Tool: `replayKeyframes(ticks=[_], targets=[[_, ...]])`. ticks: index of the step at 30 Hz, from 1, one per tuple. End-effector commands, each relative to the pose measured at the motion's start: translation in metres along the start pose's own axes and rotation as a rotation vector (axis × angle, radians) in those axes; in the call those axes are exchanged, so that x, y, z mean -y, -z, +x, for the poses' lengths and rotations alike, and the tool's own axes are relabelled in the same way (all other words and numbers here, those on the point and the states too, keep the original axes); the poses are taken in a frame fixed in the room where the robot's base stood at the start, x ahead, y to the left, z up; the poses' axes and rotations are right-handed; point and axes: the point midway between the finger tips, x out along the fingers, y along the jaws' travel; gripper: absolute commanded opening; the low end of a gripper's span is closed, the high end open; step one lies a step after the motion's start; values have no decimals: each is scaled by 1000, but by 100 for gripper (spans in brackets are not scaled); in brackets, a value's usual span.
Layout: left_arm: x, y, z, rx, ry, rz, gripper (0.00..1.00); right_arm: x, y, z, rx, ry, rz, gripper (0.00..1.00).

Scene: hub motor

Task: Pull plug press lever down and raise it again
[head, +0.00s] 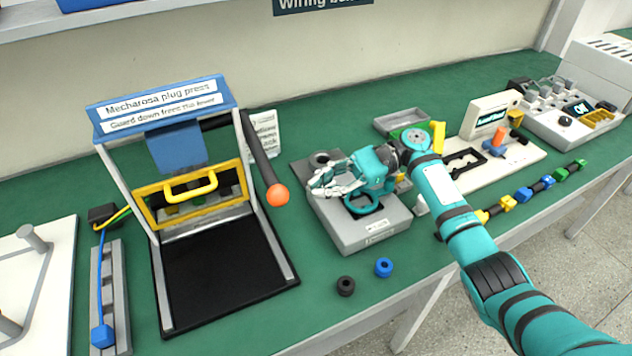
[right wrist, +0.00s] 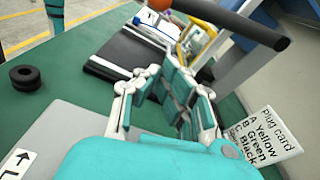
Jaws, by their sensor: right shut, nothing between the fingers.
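The plug press (head: 160,103) stands at left in the head view, with a blue top, white posts and a black base. Its lever (head: 258,150) is a dark bar on the right side, slanting towards the front and ending in an orange knob (head: 278,195). The lever (right wrist: 235,24) also crosses the top of the right wrist view, its knob (right wrist: 159,4) cut off by the edge. The yellow-framed guard (head: 192,190) hangs between the posts. My right gripper (head: 318,183) is shut and empty, right of the knob and apart from it. My left gripper is out of view.
A grey fixture (head: 372,232) lies under my right gripper. A black ring (head: 345,286) and a blue ring (head: 383,267) lie in front. A plug card (head: 264,133) stands behind the lever. A white panel (head: 510,158) is further right.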

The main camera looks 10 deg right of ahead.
Motion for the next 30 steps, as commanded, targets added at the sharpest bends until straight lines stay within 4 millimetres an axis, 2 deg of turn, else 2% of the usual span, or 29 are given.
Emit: replayKeyframes(ticks=[6,13,15,21,30], targets=[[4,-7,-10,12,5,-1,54,-1,-2,43,1,-3,-2,0],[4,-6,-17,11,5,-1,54,0,-2,91,0,-1,-3,0],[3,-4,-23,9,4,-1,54,1,-15,84,-4,3,-6,0],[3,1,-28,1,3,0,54,0,-33,77,-3,3,-3,0],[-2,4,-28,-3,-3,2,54,0,-37,75,-3,3,-1,0]])
